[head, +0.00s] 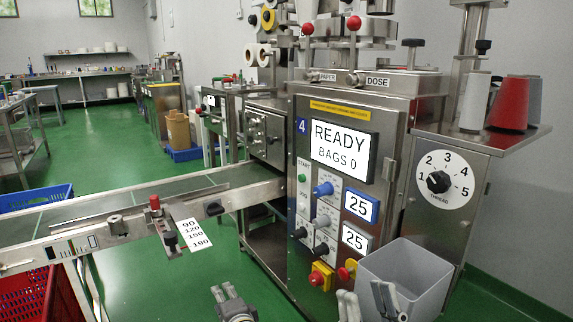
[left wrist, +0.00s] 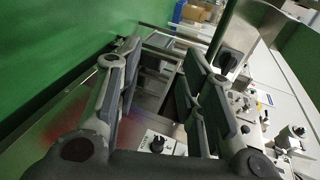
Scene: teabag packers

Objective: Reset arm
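My left gripper (head: 223,288) is low in the head view, in front of the machine and above the green floor. Its two fingers also show in the left wrist view (left wrist: 160,72), spread apart with nothing between them. My right gripper (head: 364,290) is at the bottom of the head view, in front of the grey bin. Its fingers stand apart and appear empty. Both wrists are partly cut off by the bottom edge of the head view. The packing machine's screen (head: 340,146) reads READY, BAGS 0.
The grey bin (head: 410,268) hangs at the machine's front, close to my right gripper. The red emergency button (head: 317,279) sits left of it. A conveyor (head: 120,205) runs out to the left. A red crate (head: 35,297) is at lower left. Green floor shows around my left gripper.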

